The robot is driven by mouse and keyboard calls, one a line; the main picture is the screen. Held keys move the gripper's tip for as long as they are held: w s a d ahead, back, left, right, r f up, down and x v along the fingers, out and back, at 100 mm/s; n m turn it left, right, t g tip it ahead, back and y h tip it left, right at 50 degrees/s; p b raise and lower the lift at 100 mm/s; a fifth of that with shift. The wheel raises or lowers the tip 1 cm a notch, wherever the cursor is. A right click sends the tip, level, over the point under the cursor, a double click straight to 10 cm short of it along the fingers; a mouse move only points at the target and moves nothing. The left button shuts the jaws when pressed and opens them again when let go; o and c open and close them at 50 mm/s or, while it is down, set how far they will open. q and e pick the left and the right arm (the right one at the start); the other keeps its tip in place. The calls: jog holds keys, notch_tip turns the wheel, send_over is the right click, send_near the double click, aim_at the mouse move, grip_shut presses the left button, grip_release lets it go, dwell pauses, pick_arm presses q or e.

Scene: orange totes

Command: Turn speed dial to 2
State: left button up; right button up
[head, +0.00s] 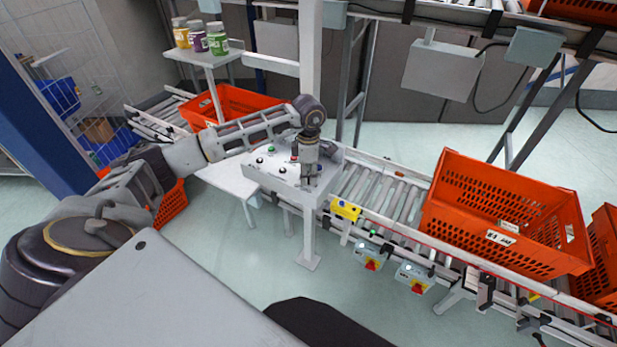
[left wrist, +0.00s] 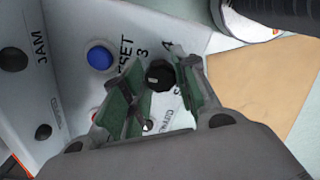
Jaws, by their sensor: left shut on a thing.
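The control box (head: 283,172) has a pale sloped top with small dark knobs and stands at the near end of the roller conveyor. My left gripper (head: 311,181) reaches down onto the right part of its top. In the left wrist view the black speed dial (left wrist: 159,74) sits between the two green-padded fingers, which are shut on it. The printed numbers 3 and 4 show beyond the dial; the other numbers are hidden by the fingers. I cannot tell which number the dial points to. My right gripper is not in view.
A blue RESET button (left wrist: 100,58) and a black JAM knob (left wrist: 12,60) lie left of the dial. A large orange tote (head: 505,215) stands on the conveyor (head: 385,190) at right. A grey post (head: 309,60) rises behind the box. Several jars stand on a shelf at upper left.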

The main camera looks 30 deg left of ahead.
aim_at(309, 176)
pick_arm(q)
jog(key=n+b, duration=0.1)
jog(key=n, duration=0.1)
jog(key=shift+n, duration=0.4)
jog(key=shift+w+n+b, duration=0.1)
jog(key=shift+n+b, duration=0.25)
jog(key=shift+n, duration=0.85)
jog(key=o, duration=1)
jog(key=shift+r, duration=0.1)
notch_tip(309, 176, up, 12)
